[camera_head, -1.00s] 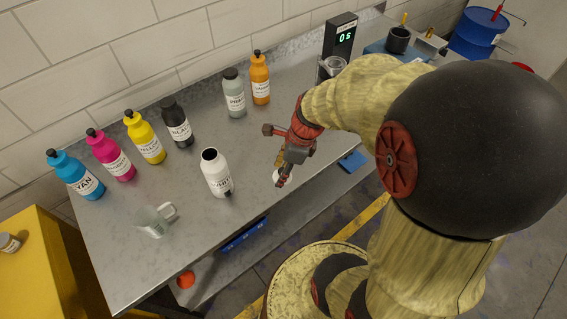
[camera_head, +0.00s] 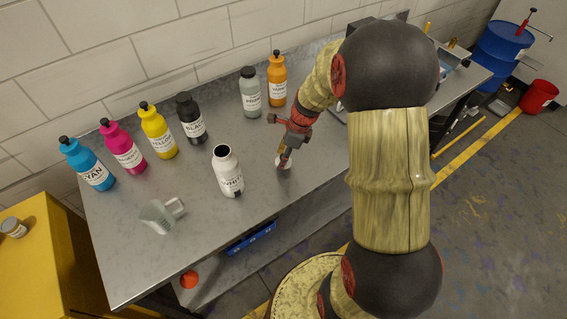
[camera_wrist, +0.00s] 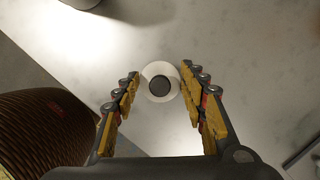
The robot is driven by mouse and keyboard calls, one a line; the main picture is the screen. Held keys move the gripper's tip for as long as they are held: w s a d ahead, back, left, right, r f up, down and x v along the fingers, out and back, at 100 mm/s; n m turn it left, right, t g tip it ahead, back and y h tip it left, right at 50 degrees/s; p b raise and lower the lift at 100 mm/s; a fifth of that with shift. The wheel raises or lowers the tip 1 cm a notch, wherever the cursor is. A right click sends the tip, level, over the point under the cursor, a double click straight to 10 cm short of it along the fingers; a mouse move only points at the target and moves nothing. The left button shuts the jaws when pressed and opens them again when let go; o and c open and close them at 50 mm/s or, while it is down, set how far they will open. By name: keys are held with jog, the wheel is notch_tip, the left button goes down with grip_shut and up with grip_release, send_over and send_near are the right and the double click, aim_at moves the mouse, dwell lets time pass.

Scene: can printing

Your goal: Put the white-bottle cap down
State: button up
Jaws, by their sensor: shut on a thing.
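The white-bottle cap (camera_wrist: 160,83) is a pale disc with a dark round centre, between my gripper's fingertips in the wrist view. My gripper (camera_wrist: 160,78) is shut on it. In the head view my gripper (camera_head: 285,160) points down over the grey table, right of the white bottle, with the pale cap (camera_head: 281,164) at its tip. I cannot tell whether the cap touches the table. The white bottle (camera_head: 228,174) stands upright with its dark mouth open and uncapped.
The grey table (camera_head: 225,270) also holds a clear jug (camera_head: 158,217), and cyan (camera_head: 88,168), magenta (camera_head: 123,150), yellow (camera_head: 157,133), black (camera_head: 191,121), grey (camera_head: 251,95) and orange (camera_head: 277,84) capped bottles along the back. Bare tabletop surrounds the gripper.

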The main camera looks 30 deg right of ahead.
jog(key=shift+f+b, duration=0.5)
jog(key=shift+f, duration=1.1)
jog(key=shift+f, duration=0.25)
jog(key=o, duration=0.8)
jog(key=shift+c, duration=0.2)
jog(key=shift+o, duration=0.2)
jog(key=shift+r, duration=0.1)
